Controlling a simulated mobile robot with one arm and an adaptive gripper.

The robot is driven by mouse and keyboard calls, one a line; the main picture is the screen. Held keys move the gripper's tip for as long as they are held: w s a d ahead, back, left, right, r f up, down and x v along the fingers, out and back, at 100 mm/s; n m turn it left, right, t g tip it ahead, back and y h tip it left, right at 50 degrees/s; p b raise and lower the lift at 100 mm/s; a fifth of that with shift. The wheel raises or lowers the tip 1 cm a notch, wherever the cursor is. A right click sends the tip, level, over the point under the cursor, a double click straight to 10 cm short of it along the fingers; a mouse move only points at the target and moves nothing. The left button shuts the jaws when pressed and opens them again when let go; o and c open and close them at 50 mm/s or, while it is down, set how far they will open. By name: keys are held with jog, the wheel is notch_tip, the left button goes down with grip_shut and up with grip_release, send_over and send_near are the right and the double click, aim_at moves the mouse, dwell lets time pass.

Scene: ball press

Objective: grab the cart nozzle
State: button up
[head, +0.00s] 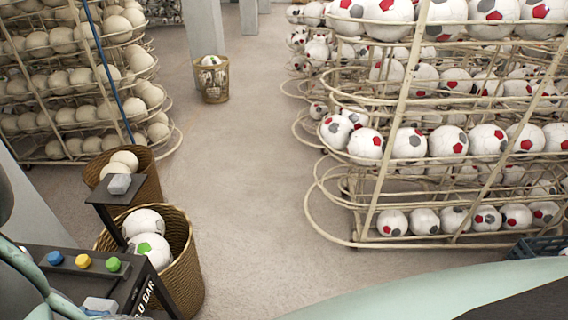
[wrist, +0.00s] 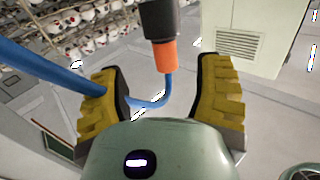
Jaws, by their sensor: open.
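The nozzle (wrist: 163,40) shows in the wrist view, with a dark grey upper body and an orange collar. A blue hose (wrist: 45,76) curves from below the collar and runs off to the left. My gripper (wrist: 163,80) is open, its yellow-padded fingers on either side of the orange collar and hose, with clear gaps on both sides. In the head view, a dark cart or panel (head: 80,262) with blue, yellow and green knobs stands at the lower left. A thin blue line, probably the hose, (head: 104,62) rises above it. My gripper and the nozzle are not seen in the head view.
Wire racks of plain balls (head: 75,85) stand at the left and racks of red-and-grey balls (head: 430,145) at the right. Wicker baskets (head: 185,270) with balls stand beside the cart. The middle floor (head: 240,180) is clear. A pale vented cabinet (wrist: 255,38) shows in the wrist view.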

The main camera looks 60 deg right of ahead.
jog(key=p+x, duration=0.1)
jog(key=x, duration=0.1)
jog(key=r+p+x, duration=0.1)
jog(key=p+x, duration=0.1)
jog(key=x, duration=0.1)
jog(key=shift+s+a+r, duration=0.1)
jog(key=shift+s+a, duration=0.05)
jog(key=shift+a, duration=0.05)
jog(key=shift+a+f+p, duration=0.2)
jog(key=shift+a+p, duration=0.15)
jog(key=shift+a, duration=0.2)
grip_shut()
